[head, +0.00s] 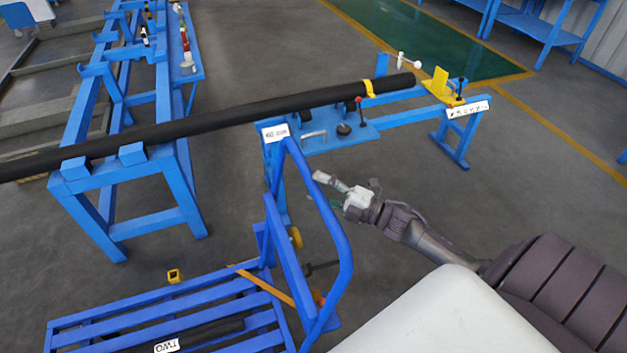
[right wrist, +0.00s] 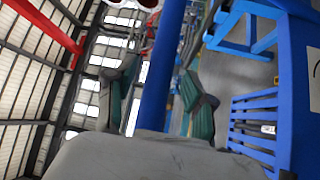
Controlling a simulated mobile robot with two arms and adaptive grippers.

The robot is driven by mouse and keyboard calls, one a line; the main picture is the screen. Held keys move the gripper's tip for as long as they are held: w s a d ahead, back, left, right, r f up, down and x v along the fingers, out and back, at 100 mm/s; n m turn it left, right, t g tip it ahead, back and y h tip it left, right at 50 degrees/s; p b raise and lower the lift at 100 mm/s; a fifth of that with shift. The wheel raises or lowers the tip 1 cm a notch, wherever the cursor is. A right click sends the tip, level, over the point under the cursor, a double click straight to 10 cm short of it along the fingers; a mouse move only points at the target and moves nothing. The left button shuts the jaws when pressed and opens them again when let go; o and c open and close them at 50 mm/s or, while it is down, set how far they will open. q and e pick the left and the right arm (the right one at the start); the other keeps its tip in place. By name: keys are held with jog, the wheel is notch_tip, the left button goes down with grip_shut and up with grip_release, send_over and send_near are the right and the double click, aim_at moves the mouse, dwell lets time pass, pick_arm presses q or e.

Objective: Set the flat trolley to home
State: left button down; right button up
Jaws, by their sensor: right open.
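The flat trolley has a blue slatted deck (head: 95,327) at the lower left, with a bent blue tube handle (head: 343,245) rising at its right end. A dark piece with a white "TWO" label (head: 166,346) lies on the deck. My right gripper (head: 326,187) is open close beside the upper handle tube. In the right wrist view a blue tube (right wrist: 161,75) runs between the two open fingers of the gripper (right wrist: 160,95); contact cannot be told. The slatted deck (right wrist: 250,125) shows at the right there. My left gripper is not in view. No marked home spot can be made out.
A long black pipe (head: 230,110) spans the blue rack (head: 165,170) and the blue stand (head: 410,108), just beyond the trolley handle. A small yellow block (head: 174,275) is on the floor beyond the deck. A green floor area (head: 430,40) bordered in yellow lies at the back.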

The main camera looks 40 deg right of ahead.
jog(key=shift+x, duration=0.95)
jog(key=shift+c, duration=0.2)
grip_shut()
